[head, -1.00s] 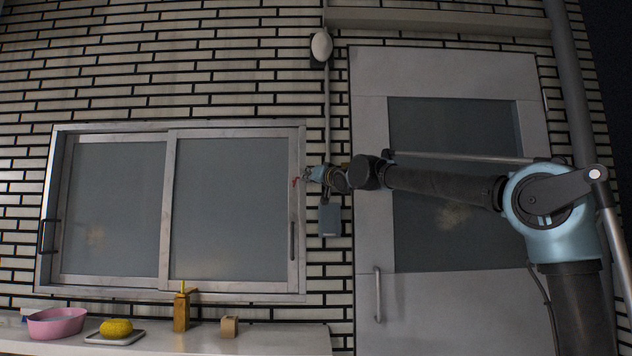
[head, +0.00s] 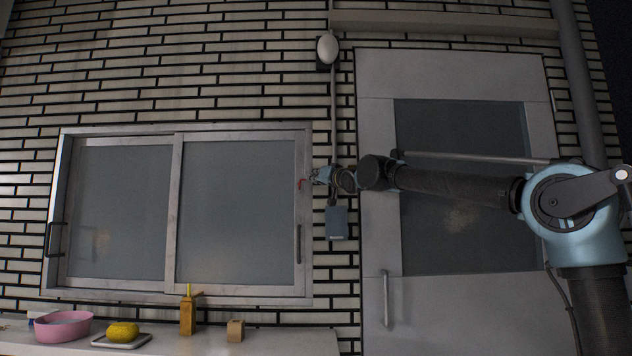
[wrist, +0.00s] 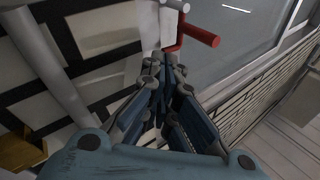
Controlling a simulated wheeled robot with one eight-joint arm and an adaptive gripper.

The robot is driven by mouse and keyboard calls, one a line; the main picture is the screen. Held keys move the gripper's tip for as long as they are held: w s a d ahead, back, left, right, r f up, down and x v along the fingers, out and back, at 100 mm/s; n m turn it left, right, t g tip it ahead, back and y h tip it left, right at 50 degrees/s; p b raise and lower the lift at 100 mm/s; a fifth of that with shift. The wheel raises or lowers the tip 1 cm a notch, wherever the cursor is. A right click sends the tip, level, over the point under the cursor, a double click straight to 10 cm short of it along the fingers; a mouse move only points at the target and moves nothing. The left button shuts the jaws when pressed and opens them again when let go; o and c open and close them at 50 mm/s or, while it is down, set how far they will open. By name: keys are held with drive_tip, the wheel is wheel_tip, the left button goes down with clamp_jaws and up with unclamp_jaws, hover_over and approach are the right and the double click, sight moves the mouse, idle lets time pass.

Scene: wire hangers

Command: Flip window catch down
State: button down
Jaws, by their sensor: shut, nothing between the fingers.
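The window (head: 180,215) has two sliding panes in a pale metal frame, left of the door. Its small red catch (head: 300,184) is on the right frame post, above the dark pull handle. In the wrist view the catch's red lever (wrist: 200,33) sticks out toward the right, with a red arm running down to the left. My gripper (head: 313,177) is just right of the catch in the head view. In the wrist view my gripper's fingers (wrist: 163,68) are closed together and empty, just below the catch. I cannot tell whether they touch it.
A grey wall box (head: 337,222) hangs on a conduit below my gripper. A grey door (head: 378,240) stands behind my arm. The wall above the window is clear.

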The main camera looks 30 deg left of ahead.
drive_tip(key=v, duration=1.2)
drive_tip(key=shift+d, duration=0.5)
